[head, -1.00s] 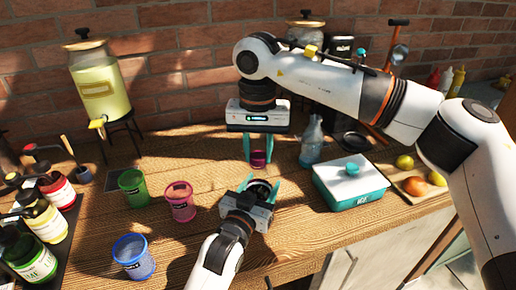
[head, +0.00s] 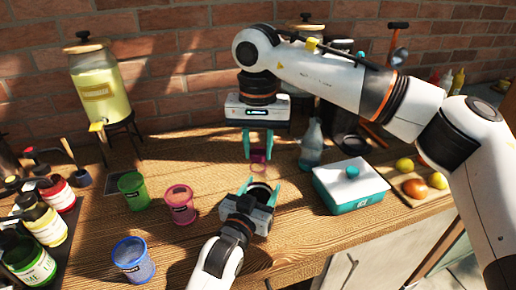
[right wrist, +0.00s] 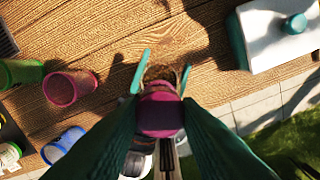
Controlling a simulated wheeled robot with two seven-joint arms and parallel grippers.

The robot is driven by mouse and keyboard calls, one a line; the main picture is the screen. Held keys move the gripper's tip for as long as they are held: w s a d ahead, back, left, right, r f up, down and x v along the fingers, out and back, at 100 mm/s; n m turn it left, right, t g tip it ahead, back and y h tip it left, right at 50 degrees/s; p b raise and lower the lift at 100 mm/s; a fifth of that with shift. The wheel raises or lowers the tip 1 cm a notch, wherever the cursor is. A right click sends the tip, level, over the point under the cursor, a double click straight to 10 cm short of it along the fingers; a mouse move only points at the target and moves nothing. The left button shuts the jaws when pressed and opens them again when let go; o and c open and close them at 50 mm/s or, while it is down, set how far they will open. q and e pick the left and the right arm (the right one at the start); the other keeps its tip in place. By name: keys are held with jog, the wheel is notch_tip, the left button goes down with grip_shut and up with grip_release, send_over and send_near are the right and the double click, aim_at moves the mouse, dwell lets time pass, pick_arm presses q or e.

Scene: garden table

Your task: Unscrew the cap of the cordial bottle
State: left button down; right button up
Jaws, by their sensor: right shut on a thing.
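My right gripper (head: 257,145) comes down from above and is shut on the magenta cap (head: 259,156). The cap also shows between its fingers in the right wrist view (right wrist: 160,113). Below it, my left gripper (head: 260,187) reaches in from the front with its fingers apart. A faint, see-through shape, apparently the cordial bottle (head: 261,170), shows between those fingers in the head view. Whether the fingers press on it cannot be told. The cap appears a little above this shape, but I cannot clearly see whether they touch.
Green (head: 132,190), pink (head: 180,205) and blue (head: 133,260) cups stand to the left. A white and teal ice box (head: 350,187) and a clear bluish bottle (head: 312,145) stand to the right. A drink dispenser (head: 100,90) stands at the back left.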

aim_at(258, 152)
pick_arm(q)
jog(key=shift+f, duration=0.15)
pick_arm(e)
jog(key=shift+r, duration=0.25)
jog(key=shift+r, duration=2)
pick_arm(q)
jog(key=shift+c, duration=1.9)
grip_release()
